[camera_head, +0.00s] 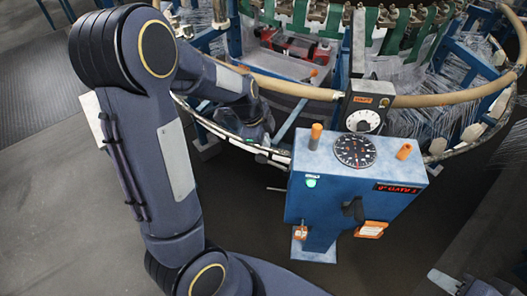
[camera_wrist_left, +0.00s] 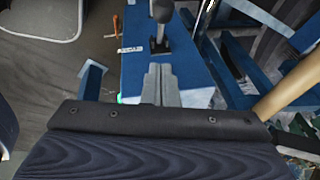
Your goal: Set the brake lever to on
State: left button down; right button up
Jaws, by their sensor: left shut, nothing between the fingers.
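A dark lever (camera_wrist_left: 160,25) with a rounded knob and a black base stands on the blue control box in the left wrist view, beside a white label (camera_wrist_left: 130,48). My left gripper (camera_wrist_left: 161,72) is shut and empty, its grey fingertips just short of the lever's base in that picture; I see no contact. In the head view my left gripper (camera_head: 266,138) is beside the left side of the blue control box (camera_head: 310,210), partly hidden by my arm. A black handle (camera_head: 352,210) shows on the box's front face; I cannot tell if it is the same lever.
The box top carries a round dial (camera_head: 354,150) and two orange knobs (camera_head: 316,132) (camera_head: 404,152). A green light (camera_head: 311,181) and a red display (camera_head: 397,189) are on its front. The loom's tan ring rail (camera_head: 285,86) runs behind. Open floor (camera_head: 60,200) lies left.

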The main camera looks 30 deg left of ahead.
pick_arm(q)
send_over(263, 159)
jog(key=d, duration=0.2)
notch_tip(263, 159, down, 6)
jog(key=r, duration=0.1)
jog(key=shift+a+f, duration=0.35)
jog(key=shift+f, duration=0.25)
jog(key=shift+a+f, duration=0.3)
jog(key=shift+f, duration=0.25)
jog(key=shift+a+f, duration=0.3)
jog(key=shift+f, duration=0.2)
jog(key=s+a+f+t+h+b, duration=0.1)
jog(key=f+h+b, duration=0.4)
jog(key=b, duration=1.7)
jog(key=s+a+f+t+h+b, duration=0.1)
jog(key=a+f+t+h+b, duration=0.2)
jog(key=b, duration=2)
notch_tip(263, 159, down, 5)
jog(key=shift+r+n+t+h, duration=0.15)
jog(key=shift+n+t+h, duration=0.25)
jog(key=shift+h, duration=0.6)
